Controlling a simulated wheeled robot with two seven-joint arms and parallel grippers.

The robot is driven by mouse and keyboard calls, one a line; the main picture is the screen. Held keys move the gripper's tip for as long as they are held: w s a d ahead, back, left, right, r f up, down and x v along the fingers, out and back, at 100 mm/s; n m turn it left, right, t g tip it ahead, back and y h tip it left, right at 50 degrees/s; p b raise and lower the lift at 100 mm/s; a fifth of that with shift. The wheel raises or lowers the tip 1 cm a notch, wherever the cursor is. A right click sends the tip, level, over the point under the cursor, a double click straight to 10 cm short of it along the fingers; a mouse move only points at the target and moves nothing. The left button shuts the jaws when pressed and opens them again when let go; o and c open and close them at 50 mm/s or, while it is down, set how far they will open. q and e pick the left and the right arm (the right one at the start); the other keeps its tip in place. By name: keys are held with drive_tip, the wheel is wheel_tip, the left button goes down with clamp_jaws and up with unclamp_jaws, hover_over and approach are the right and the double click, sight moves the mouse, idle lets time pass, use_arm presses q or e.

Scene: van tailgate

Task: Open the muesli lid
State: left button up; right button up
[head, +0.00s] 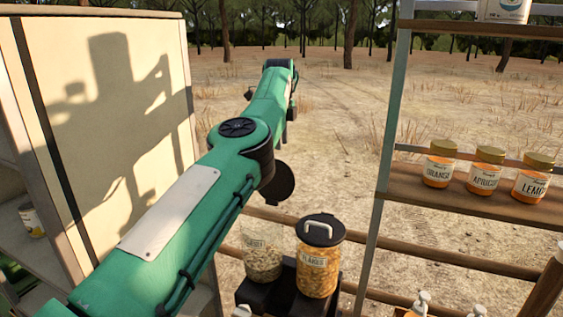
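The muesli jar (262,257) is a clear jar of pale grain with a partly readable label, standing upright at the bottom centre. My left arm covers part of its left side and top. A dark round disc (280,185) shows above it beside my arm's joint; I cannot tell whether it is the lid or part of my arm. My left gripper (291,103) is at the far end of the green arm, well above and beyond the jar. It looks small and turned away, and its fingers are unclear. My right gripper is out of view.
A flakes jar (318,272) with a black handled lid stands right of the muesli, both on a dark crate (288,300). A wooden shelf (470,200) with orange jars (485,170) is at the right. A pale cabinet panel (110,110) is at the left. Pump bottles (421,303) are low right.

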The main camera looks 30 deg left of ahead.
use_arm(q)
drive_tip(key=r, duration=0.1)
drive_tip(key=r+p, duration=0.1)
drive_tip(key=r, duration=0.3)
drive_tip(key=shift+s, duration=0.3)
drive_tip(key=shift+f, duration=0.15)
